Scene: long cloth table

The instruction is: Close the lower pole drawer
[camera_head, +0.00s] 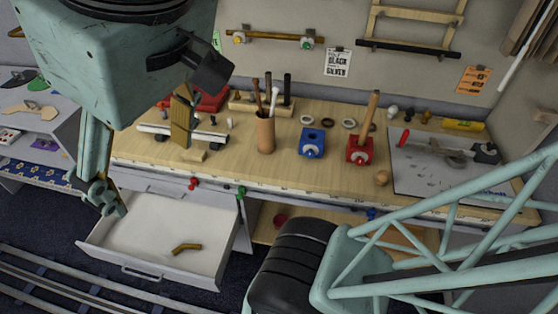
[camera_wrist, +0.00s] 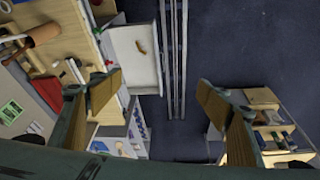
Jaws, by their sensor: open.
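The pole drawer (camera_head: 182,283) is pulled well out from under the bench, left of centre in the head view. It has a white inside, a grey front with a bar handle (camera_head: 140,272), and a bent brownish-yellow piece (camera_head: 187,248) lying in it. The drawer also shows in the wrist view (camera_wrist: 130,68), beyond the gripper. My gripper (camera_head: 150,180) is open and empty, its wood-padded fingers spread wide. It hangs above and behind the drawer front, apart from it. In the wrist view the gripper (camera_wrist: 160,82) has floor and rails between its fingers.
The bench top (camera_head: 230,150) holds a tool cup (camera_head: 265,132), a blue block (camera_head: 311,143), a red block (camera_head: 360,150) and a grey board (camera_head: 420,178). Red and green knobs sit along its front edge. Floor rails (camera_head: 50,283) run before the drawer. My own truss fills the lower right.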

